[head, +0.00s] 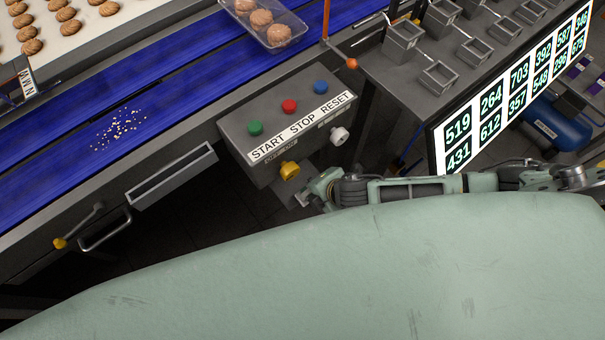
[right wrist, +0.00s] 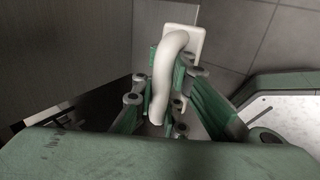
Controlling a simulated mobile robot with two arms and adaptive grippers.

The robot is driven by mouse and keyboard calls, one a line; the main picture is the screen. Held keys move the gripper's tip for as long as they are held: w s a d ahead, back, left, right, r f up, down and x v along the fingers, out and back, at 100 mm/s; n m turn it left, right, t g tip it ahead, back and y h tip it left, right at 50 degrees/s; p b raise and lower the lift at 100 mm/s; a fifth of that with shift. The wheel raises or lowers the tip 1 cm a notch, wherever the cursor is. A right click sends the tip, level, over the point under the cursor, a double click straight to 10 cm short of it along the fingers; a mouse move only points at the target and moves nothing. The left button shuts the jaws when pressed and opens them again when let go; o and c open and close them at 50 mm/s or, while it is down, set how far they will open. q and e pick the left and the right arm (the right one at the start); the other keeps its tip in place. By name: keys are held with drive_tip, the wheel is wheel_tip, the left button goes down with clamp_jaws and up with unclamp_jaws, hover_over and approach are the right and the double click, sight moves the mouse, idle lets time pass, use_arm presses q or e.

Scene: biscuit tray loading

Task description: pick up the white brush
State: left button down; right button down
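The white brush (right wrist: 168,75) shows in the right wrist view as a curved white handle with a flat pale block at its far end. The green fingers of my right gripper (right wrist: 172,62) come together on both sides of the handle and appear shut on it. The handle's near end sticks out toward the camera. In the head view my right gripper (head: 318,188) is beside the control box, below its yellow knob, partly hidden. I cannot make out the brush in the head view. My left gripper is not in view.
The control box (head: 236,132) with coloured buttons stands close to my right gripper. A blue conveyor (head: 60,150) carries crumbs and a clear tray (head: 244,22) of biscuits. Small metal bins (head: 400,45) stand above a lit number display (head: 520,80). Dark floor shows below.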

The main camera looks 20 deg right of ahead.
drive_tip(key=s+d+b, duration=0.1)
drive_tip(key=s+d, duration=0.3)
drive_tip(key=s, duration=0.7)
drive_tip(key=shift+s, duration=0.2)
